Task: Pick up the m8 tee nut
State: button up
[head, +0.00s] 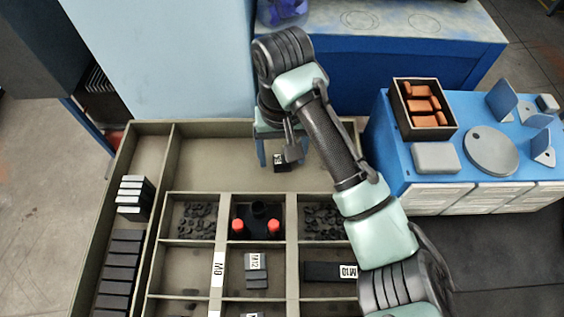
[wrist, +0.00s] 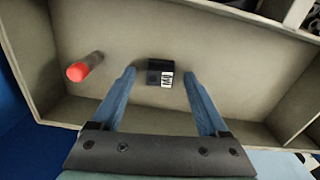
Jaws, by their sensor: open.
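A small black block with a white label, which looks like the m8 tee nut (wrist: 154,74), lies on the floor of a wide tray compartment in the wrist view. Its label is too small to read surely. It also shows in the head view (head: 279,168). My gripper (wrist: 159,76) is open, with one blue finger to the left of the block and one to the right. Clear gaps show between the block and both fingers in the wrist view. Whether the fingertips are down at the block's height, I cannot tell.
A red-topped cylinder (wrist: 78,72) stands left of my fingers, near the compartment wall. The grey tray (head: 166,160) has several smaller compartments with black parts and two red-topped pieces (head: 274,226). A blue cabinet (head: 390,165) with a box of orange blocks (head: 424,104) stands at the right.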

grip_shut()
dwell(0.3)
jog(key=shift+r, duration=0.1)
